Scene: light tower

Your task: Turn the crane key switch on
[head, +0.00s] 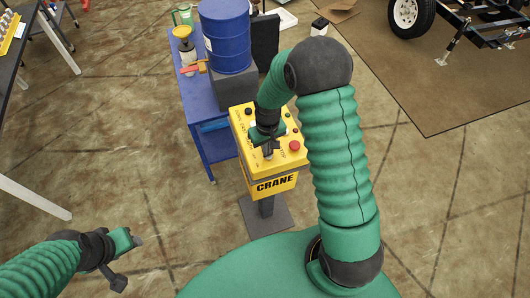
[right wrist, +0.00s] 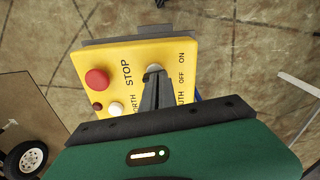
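The yellow crane control box (head: 275,184) stands on a grey pedestal, with "CRANE" on its front. Its top also shows in the right wrist view (right wrist: 110,62). The key switch (right wrist: 152,69) is a light round piece beside the OFF and ON labels. My right gripper (head: 267,148) points down at the box top. In the right wrist view its dark fingers (right wrist: 155,82) are close together with their tips at the key switch. They hide most of the key. My left gripper (head: 129,261) is open and empty, low at the left, away from the box.
A red stop button (head: 294,146) and smaller buttons sit beside the switch. A blue cart (head: 217,145) with a blue drum (head: 227,38) stands behind the box. A wheeled trailer (head: 470,20) stands at the upper right.

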